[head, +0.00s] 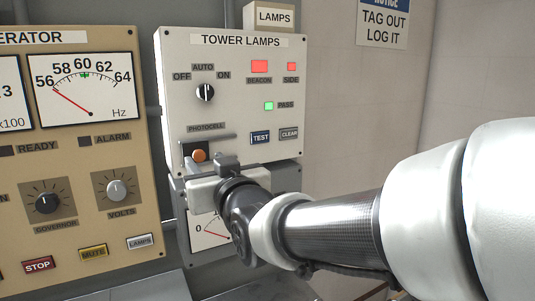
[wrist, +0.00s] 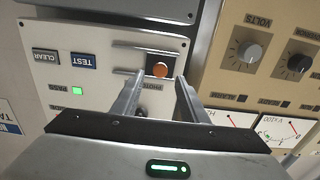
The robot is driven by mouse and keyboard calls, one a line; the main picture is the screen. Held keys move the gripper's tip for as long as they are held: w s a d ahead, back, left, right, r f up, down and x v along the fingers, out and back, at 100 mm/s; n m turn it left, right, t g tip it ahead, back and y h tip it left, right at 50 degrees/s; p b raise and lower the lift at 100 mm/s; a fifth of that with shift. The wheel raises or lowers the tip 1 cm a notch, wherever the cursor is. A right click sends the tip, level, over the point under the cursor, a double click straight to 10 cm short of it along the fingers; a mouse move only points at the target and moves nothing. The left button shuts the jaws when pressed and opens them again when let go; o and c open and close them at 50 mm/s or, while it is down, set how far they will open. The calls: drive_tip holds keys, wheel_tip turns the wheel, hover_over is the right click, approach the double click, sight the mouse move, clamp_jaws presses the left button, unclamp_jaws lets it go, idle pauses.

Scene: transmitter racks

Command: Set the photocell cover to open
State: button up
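The photocell (head: 199,155) is an orange round sensor in a dark opening at the lower left of the white TOWER LAMPS panel. It shows uncovered in both views, and in the wrist view (wrist: 160,70) it lies just past my fingertips. Grey rails run along the opening; the upper rail (head: 208,138) shows in the head view. I cannot clearly make out the cover plate; the area right of the sensor is partly hidden by my gripper (head: 217,167). My gripper (wrist: 160,78) is open, its two fingers apart with nothing visible between the tips. I cannot tell whether they touch the panel.
TEST (head: 260,137) and CLEAR (head: 289,133) buttons and a rotary switch (head: 205,92) are close by on the panel. A tan generator panel (head: 85,160) with knobs stands to the left. A gauge below is partly hidden by my arm.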

sight(200, 155)
drive_tip(key=shift+x, duration=1.8)
clamp_jaws()
